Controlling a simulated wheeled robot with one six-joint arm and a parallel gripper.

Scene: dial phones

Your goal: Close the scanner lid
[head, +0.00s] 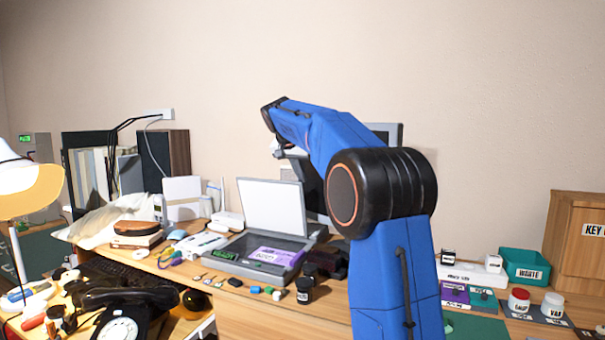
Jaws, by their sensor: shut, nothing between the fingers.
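The scanner (222,256) is a flat dark grey box on the desk, left of my arm. Its lid (272,208) stands raised at the back, close to upright, with its white inner face showing. A purple and white labelled sheet (275,256) lies on the scanner bed. My blue arm rises at the right of the scanner and bends left above it. My gripper (279,151) shows only as a small dark part under the arm's end, above the lid's top edge. It is shut and empty, apart from the lid; the arm hides most of it.
Small caps and a dark jar (304,291) stand before the scanner. A white device (203,245) is at its left, a monitor (385,132) behind my arm. A black dial phone (125,312) and lamp (30,187) are at left. A teal bin (525,266) stands at right.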

